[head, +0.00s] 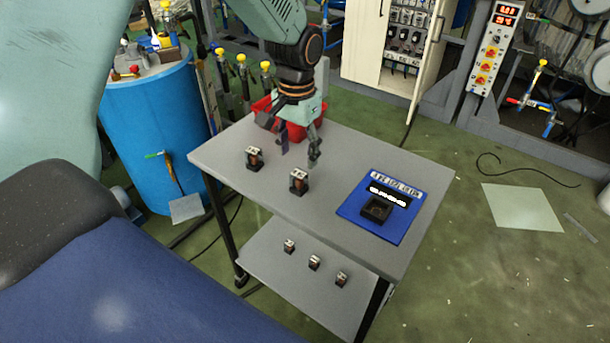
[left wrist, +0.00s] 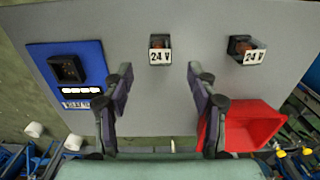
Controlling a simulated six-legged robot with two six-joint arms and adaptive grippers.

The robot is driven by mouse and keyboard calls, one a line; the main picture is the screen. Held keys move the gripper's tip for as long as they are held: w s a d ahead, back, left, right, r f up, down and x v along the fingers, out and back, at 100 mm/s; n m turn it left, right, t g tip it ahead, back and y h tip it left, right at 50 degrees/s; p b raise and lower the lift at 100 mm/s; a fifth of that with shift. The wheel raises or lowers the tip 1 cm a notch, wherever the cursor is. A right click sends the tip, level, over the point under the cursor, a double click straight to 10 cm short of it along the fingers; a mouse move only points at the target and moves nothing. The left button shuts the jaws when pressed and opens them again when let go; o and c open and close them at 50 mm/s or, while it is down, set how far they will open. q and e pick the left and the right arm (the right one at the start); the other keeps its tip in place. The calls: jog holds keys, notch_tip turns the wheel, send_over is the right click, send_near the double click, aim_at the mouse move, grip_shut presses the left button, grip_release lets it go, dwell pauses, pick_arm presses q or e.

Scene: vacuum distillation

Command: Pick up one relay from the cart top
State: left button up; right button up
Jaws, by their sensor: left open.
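Two small relays stand on the grey cart top (head: 335,165). One relay (head: 299,181) is near the middle, and another relay (head: 254,157) is further left. In the left wrist view the middle relay (left wrist: 160,50), labelled "24 V", sits just beyond and between my fingertips; the other relay (left wrist: 246,49) is to its right, outside the fingers. My left gripper (head: 298,157) is open and empty, pointing down behind the middle relay; its two dark fingers (left wrist: 159,75) are spread apart in the left wrist view. My right gripper is not in view.
A blue mat (head: 354,211) with a dark socket lies at the cart's right. A red bin (head: 295,131) stands behind my gripper and shows close beside the right finger (left wrist: 252,124). Several relays (head: 314,262) are on the lower shelf (head: 262,268). A blue barrel (head: 155,125) stands left.

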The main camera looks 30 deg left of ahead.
aim_at(299, 174)
pick_arm(q)
jog(key=shift+w+f, duration=0.1)
jog(key=shift+f, duration=0.25)
jog(key=shift+a+f, duration=0.1)
jog(key=shift+f, duration=0.4)
jog(key=shift+s+f+b, duration=0.2)
jog(key=shift+f+b, duration=0.25)
jog(key=shift+f, duration=0.45)
jog(key=f+b, duration=0.1)
jog(key=f, duration=0.3)
jog(key=shift+w+f, duration=0.2)
pick_arm(e)
jog(key=shift+w+f, duration=0.2)
jog(key=shift+f, duration=0.7)
pick_arm(q)
jog(key=shift+r, duration=0.1)
jog(key=shift+c, duration=0.3)
jog(key=shift+c, duration=0.7)
grip_shut()
